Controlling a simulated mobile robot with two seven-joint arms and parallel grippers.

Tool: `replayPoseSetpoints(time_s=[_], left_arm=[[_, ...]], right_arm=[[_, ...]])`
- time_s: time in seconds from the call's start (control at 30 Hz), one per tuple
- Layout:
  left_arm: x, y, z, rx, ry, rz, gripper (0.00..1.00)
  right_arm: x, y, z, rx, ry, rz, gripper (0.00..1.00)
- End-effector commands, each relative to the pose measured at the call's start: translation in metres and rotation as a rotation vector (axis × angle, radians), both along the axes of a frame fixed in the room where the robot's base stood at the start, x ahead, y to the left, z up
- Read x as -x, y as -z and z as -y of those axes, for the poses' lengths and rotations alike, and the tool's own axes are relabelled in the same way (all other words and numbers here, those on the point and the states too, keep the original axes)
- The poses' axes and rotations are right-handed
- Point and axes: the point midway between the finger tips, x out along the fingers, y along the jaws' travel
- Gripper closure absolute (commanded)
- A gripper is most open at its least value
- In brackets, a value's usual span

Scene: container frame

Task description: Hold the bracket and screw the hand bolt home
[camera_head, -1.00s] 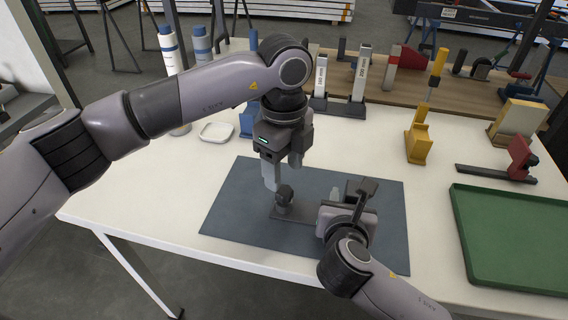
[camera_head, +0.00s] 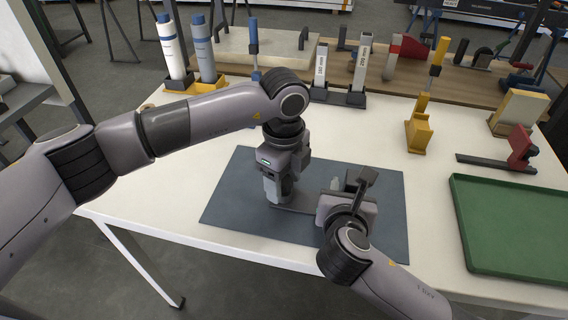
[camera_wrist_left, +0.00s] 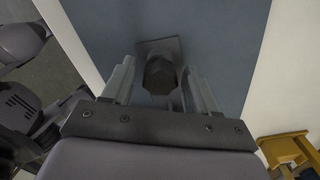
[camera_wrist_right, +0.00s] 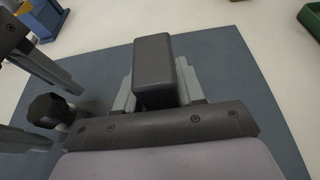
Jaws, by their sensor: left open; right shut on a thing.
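The dark bracket lies on the grey-blue mat (camera_head: 235,205); a strip of its flat base (camera_head: 295,209) shows between my grippers. My right gripper (camera_head: 350,190) is shut on the bracket's upright block (camera_wrist_right: 153,65), which stands between its fingers in the right wrist view. The hand bolt's dark faceted knob (camera_wrist_left: 160,76) sits between the spread fingers of my left gripper (camera_wrist_left: 158,66), with visible gaps at both sides. The knob also shows at the left of the right wrist view (camera_wrist_right: 47,110), with left fingers around it. The bolt's shank is hidden.
A green tray (camera_head: 515,265) stands at the right. A yellow holder (camera_head: 418,135) and a red clamp (camera_head: 520,148) stand behind the mat. Bottles (camera_head: 172,48) and upright labelled blocks (camera_head: 360,70) stand farther back. The mat's front left is clear.

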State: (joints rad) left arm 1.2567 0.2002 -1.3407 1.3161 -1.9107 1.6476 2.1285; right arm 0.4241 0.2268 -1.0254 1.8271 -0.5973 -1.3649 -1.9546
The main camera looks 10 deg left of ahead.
Motion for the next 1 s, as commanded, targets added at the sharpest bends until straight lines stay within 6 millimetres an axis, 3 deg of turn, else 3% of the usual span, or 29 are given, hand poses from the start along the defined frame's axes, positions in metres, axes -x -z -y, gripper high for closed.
replayPoseSetpoints(time_s=[0.13,0.47,0.63,0.83,1.0], left_arm=[[0.0002,0.0118,0.0003,0.001,0.000,0.000,0.42],[0.0001,0.0143,0.0003,0.001,0.000,0.000,0.42],[0.0001,0.0141,0.0004,0.001,0.000,0.000,0.97],[0.0001,0.0140,0.0003,0.000,0.047,0.001,0.99],[0.0000,0.0140,0.0004,0.001,0.276,0.001,0.99]], right_arm=[[0.0027,0.0071,-0.0002,0.012,-0.005,-0.017,1.00],[0.0028,0.0073,-0.0002,0.013,-0.005,-0.017,1.00],[0.0028,0.0073,-0.0001,0.013,-0.005,-0.017,1.00],[0.0027,0.0074,-0.0001,0.014,-0.004,-0.018,1.00],[0.0027,0.0074,-0.0001,0.014,-0.004,-0.018,1.00]])
